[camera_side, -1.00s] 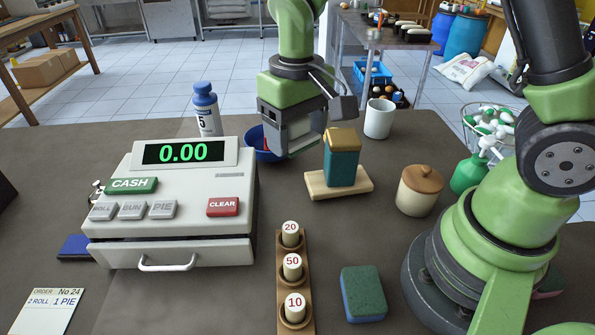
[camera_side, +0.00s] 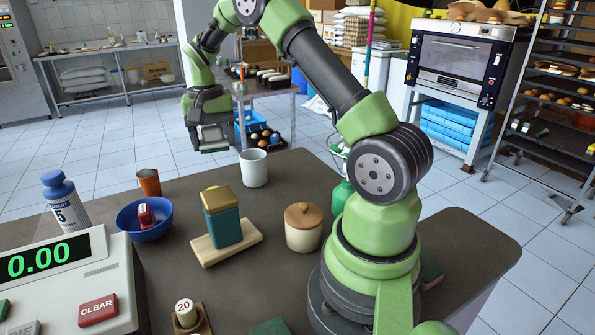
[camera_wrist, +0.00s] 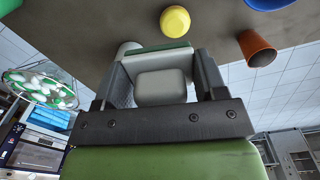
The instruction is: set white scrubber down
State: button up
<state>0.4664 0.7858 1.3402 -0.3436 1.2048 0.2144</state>
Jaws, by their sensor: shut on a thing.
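My gripper (camera_side: 212,140) is up in the air near the far edge of the table, left of the white mug (camera_side: 254,168) in the side view. It is shut on the white scrubber, a pale block with a green edge. The scrubber (camera_wrist: 160,90) shows between the two dark fingers in the wrist view; in the side view it is small and mostly hidden. No surface touches it in either view.
On the dark table (camera_side: 300,265) stand a brown cup (camera_side: 149,182), a blue bowl (camera_side: 145,220) with a red thing inside, a teal tin (camera_side: 223,228) on a wooden board, a lidded jar (camera_side: 303,230) and a till (camera_side: 75,290).

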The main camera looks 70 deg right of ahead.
jog(key=s+d+f+m, duration=0.2)
jog(key=s+d+m, duration=0.5)
jog(key=d, duration=0.4)
jog(key=s+d+f+m, duration=0.3)
jog(key=s+d+m, duration=0.2)
jog(key=d+m, duration=0.5)
jog(key=shift+n, duration=0.8)
jog(key=f, duration=0.1)
jog(key=d+f, duration=0.1)
jog(key=f, duration=0.3)
jog(key=shift+s+d+f, duration=0.1)
jog(key=shift+d, duration=0.3)
jog(key=shift+f, duration=2.35)
jog(key=o, duration=0.9)
jog(key=shift+o, duration=0.2)
